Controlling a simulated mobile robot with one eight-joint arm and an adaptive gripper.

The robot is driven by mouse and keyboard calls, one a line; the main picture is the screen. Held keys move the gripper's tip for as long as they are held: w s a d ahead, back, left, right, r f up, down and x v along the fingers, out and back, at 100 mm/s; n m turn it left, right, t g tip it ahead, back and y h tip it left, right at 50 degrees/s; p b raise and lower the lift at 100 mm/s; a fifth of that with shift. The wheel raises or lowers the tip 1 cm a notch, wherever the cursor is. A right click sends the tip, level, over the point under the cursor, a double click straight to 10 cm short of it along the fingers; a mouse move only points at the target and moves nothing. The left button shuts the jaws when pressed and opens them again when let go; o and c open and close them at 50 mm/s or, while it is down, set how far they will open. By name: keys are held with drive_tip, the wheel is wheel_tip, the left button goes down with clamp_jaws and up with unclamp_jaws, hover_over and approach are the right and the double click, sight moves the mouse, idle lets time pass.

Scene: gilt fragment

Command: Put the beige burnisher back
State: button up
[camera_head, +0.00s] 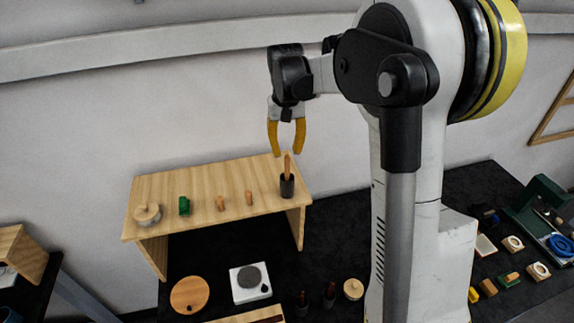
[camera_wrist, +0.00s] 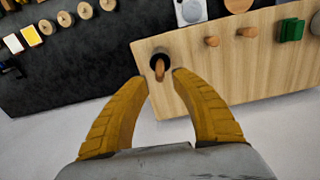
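My gripper (camera_head: 286,152) is open and points down, its two yellow fingers apart with nothing held between them. A tan-orange stick tool (camera_head: 287,165), which may be the beige burnisher, stands nearly upright in a small dark cup (camera_head: 287,187) on the right end of a wooden shelf (camera_head: 160,187). In the wrist view the tool (camera_wrist: 160,72) and the cup (camera_wrist: 153,58) lie just beyond the gap between my fingertips (camera_wrist: 160,77). The fingers look clear of the tool; the exact height gap cannot be told.
On the shelf are a round lidded pot (camera_head: 147,214), a green block (camera_head: 184,206) and two small wooden pegs (camera_head: 220,204). Below are a round board (camera_head: 189,295), a white scale-like device (camera_head: 250,283) and two dark holders (camera_head: 330,293). A green case (camera_head: 545,215) stands far right.

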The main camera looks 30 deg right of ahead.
wheel_tip(320, 180, up, 4)
drive_tip(key=shift+f, duration=0.2)
drive_tip(key=s+a+r+n+t, duration=0.1)
drive_tip(key=s+a+r+t, duration=0.15)
drive_tip(key=s, duration=0.25)
drive_tip(key=s+a+r+t, duration=0.1)
drive_tip(key=s+a+r, duration=0.1)
drive_tip(key=s+a, duration=0.25)
drive_tip(key=s+a+f+n+t, duration=0.1)
drive_tip(key=s+a+f+t, duration=0.1)
drive_tip(key=s, duration=0.4)
drive_tip(key=s+a+f+n+t, duration=0.1)
drive_tip(key=s+a+f, duration=0.1)
drive_tip(key=s, duration=0.5)
drive_tip(key=shift+a+t, duration=0.35)
drive_tip(key=shift+a, duration=0.05)
